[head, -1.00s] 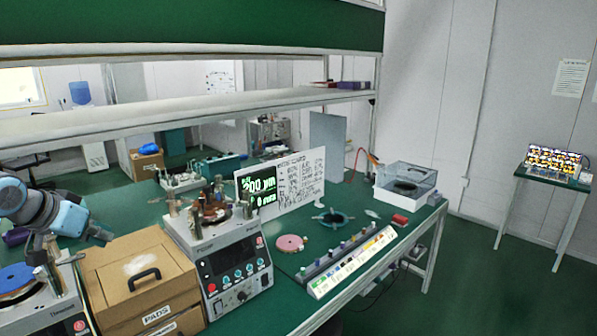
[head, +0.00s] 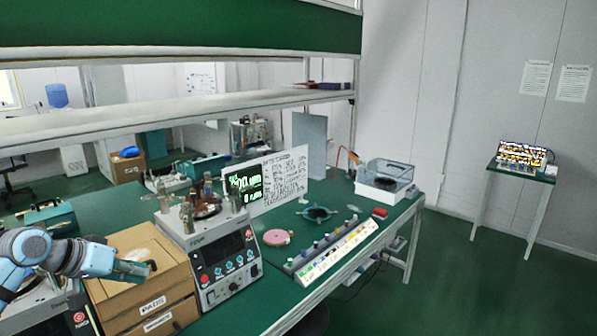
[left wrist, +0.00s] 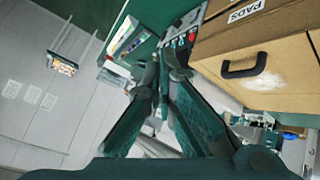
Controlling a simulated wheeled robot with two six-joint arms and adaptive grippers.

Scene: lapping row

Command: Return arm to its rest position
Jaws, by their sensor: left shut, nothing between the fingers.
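My left gripper (head: 146,270) is shut and empty. In the head view it hangs in front of and over the cardboard-brown pads box (head: 150,298), partly covering its handle area. In the left wrist view the gripper fingers (left wrist: 166,62) come together in the middle, with the pads box (left wrist: 285,75) and its black handle to the right. I cannot tell whether the fingers touch the box. My left arm comes in from the lower left. My right gripper is not in view.
A lapping machine (head: 222,262) stands right of the box, and another is partly hidden behind my left arm. A shelf (head: 200,107) spans above the bench.

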